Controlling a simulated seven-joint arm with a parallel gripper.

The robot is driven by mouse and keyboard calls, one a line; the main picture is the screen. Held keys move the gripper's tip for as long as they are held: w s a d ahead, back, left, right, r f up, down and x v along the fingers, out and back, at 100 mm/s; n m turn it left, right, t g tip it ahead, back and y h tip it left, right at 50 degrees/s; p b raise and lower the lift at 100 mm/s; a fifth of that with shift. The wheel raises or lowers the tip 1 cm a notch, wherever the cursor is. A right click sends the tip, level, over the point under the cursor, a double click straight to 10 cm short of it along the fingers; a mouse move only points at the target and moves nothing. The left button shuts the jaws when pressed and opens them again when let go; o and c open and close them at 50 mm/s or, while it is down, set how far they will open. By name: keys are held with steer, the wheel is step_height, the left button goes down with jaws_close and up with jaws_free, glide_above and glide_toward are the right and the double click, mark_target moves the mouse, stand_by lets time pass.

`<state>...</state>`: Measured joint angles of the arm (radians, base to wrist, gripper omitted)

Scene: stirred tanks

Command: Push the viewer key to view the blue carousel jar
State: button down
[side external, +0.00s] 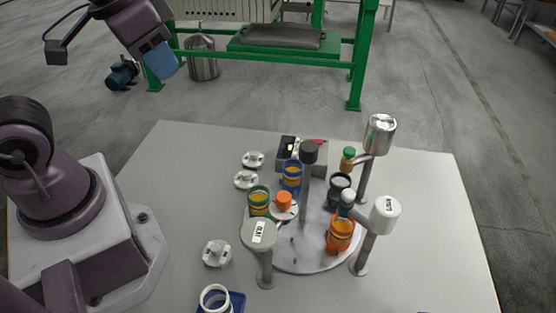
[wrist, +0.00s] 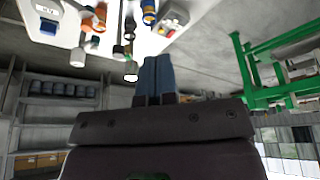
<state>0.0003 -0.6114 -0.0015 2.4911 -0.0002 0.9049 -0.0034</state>
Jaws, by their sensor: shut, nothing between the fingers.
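The blue jar (side external: 292,174), with orange contents, stands at the back left of the round grey carousel (side external: 318,255). A green jar (side external: 259,201), an orange jar (side external: 341,236) and a black jar (side external: 340,187) also stand around it. A grey box (side external: 302,152) with a dark face and a red part on top sits behind the carousel; I cannot tell for sure which part is the viewer key. My gripper (side external: 163,62), with blue fingers, is high at the upper left, far from the jars and touching nothing. Its fingers (wrist: 157,75) show shut and empty in the wrist view.
A dark-topped post (side external: 308,153) rises from the carousel. Labelled posts stand at front left (side external: 258,234) and right (side external: 386,215); a silver-headed post (side external: 380,135) is behind. Several small grey knobbed pieces (side external: 216,253) lie left. A white ring (side external: 215,298) sits on a blue tray at the front.

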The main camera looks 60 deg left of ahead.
steer(key=shift+s+r+t, duration=0.2)
steer(key=shift+r+t, duration=0.2)
steer(key=shift+r, duration=0.25)
steer(key=shift+s+r+t, duration=0.2)
steer(key=shift+r+t, duration=0.2)
steer(key=shift+r, duration=0.2)
steer(key=shift+f, duration=0.1)
steer(key=w+f+m+g, duration=0.2)
steer(key=w+f, duration=0.3)
steer(key=w, duration=0.4)
steer(key=w+d+f+m+g, duration=0.1)
steer(key=w+f+m, duration=0.3)
steer(key=w, duration=0.5)
steer(key=w+d+f+m+g, duration=0.1)
steer(key=w+f, duration=0.4)
steer(key=w, duration=0.5)
steer(key=shift+d+f+m+g, duration=0.25)
steer(key=shift+f+m+g, duration=0.1)
steer(key=shift+m+g, duration=0.55)
